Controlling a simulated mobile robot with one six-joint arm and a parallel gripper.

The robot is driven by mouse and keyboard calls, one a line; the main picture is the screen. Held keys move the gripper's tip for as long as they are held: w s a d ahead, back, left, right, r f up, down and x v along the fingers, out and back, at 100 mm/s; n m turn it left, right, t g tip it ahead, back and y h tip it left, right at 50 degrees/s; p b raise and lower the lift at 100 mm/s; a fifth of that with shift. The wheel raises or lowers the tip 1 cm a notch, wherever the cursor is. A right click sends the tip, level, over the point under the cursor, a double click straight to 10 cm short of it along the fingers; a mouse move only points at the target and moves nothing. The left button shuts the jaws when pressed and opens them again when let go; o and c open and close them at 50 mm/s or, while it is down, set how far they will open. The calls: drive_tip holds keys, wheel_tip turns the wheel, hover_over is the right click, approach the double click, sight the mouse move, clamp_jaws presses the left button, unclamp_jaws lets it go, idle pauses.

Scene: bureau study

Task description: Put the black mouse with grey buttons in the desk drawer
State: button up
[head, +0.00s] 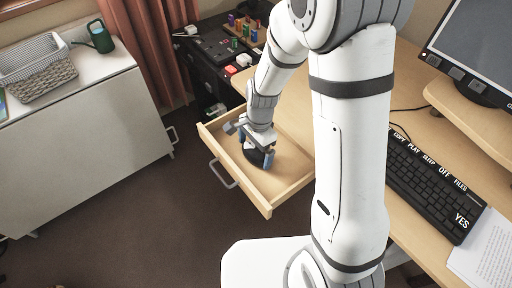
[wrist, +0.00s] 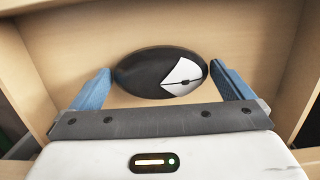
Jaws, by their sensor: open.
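The black mouse with grey buttons (wrist: 150,72) lies on the floor of the open desk drawer (wrist: 259,30), seen in the wrist view. My gripper (wrist: 163,88) is open, with one blue fingertip at each end of the mouse. Small gaps seem to show between the fingers and the mouse. In the head view my gripper (head: 257,157) reaches down inside the pulled-out wooden drawer (head: 289,188).
The desk holds a black keyboard (head: 432,186), a monitor (head: 476,45) and papers (head: 484,255) at right. The drawer floor around my gripper is clear.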

wheel_tip(320, 180, up, 11)
drive_tip(key=d+p, duration=0.1)
drive_tip(key=p, duration=0.1)
drive_tip(key=s+d+r+n+t+h, duration=0.1)
drive_tip(key=s+d+r+n+t, duration=0.1)
drive_tip(key=s+d+r+n, duration=0.8)
drive_tip(key=shift+s+d+n+t, duration=0.3)
drive_tip(key=shift+s+d+n, duration=0.3)
drive_tip(key=shift+s+d, duration=0.3)
drive_tip(key=shift+a+r+p, duration=0.1)
drive_tip(key=shift+a+p, duration=0.05)
drive_tip(key=shift+p, duration=0.15)
